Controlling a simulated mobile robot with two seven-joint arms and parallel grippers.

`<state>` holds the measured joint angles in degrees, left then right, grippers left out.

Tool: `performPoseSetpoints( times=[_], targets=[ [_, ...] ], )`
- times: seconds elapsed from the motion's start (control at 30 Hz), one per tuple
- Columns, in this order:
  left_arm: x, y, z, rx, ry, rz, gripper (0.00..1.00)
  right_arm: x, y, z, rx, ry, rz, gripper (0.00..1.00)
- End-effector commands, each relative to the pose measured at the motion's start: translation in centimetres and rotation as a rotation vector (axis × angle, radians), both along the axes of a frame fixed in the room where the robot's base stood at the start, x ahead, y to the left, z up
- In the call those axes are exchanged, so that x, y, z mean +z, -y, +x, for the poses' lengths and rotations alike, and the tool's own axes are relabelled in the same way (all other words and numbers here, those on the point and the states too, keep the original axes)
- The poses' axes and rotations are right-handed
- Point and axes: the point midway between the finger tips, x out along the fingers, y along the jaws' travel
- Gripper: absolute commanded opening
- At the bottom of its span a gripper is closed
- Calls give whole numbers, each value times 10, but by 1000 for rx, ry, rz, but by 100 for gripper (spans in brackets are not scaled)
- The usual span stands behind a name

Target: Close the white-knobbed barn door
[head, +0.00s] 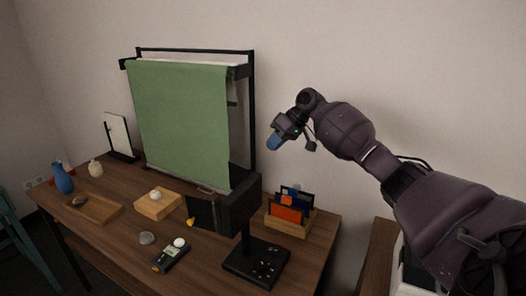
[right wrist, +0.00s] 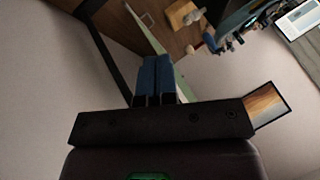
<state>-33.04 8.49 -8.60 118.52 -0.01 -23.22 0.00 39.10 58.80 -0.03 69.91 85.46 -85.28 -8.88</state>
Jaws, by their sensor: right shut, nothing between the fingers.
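A black box-shaped lamp head (head: 241,203) stands on a short post over a black base (head: 258,263) on the table. A dark flap (head: 203,214) stands out from its left side, with a yellow-orange knob (head: 191,223) at the flap's outer edge. I cannot make out a white knob on any flap. My right gripper (head: 273,142) is up in the air, right of the green backdrop and well above the lamp head, touching nothing. Its blue fingertips (right wrist: 158,72) are together and empty in the right wrist view. My left gripper is not in view.
A green backdrop (head: 180,120) hangs from a black frame behind the lamp. A wooden card box (head: 289,219) stands right of the lamp. A handheld meter with a white ball (head: 172,255), a wooden block (head: 157,205) and a tray (head: 95,209) lie left on the table.

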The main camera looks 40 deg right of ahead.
Motion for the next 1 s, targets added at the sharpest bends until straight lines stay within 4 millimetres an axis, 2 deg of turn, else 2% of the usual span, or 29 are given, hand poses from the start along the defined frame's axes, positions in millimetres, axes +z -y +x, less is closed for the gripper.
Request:
performPoseSetpoints(
  times=[0.2,0.47,0.7,1.0],
  targets=[
    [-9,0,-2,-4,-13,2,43,-33,-19,15,2,-5,2,0],
    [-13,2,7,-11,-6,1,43,-69,-41,33,2,-6,0,0],
    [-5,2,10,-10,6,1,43,-62,-70,34,2,0,0,0],
    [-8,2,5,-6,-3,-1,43,-63,-81,33,0,-4,0,0]
  ],
)
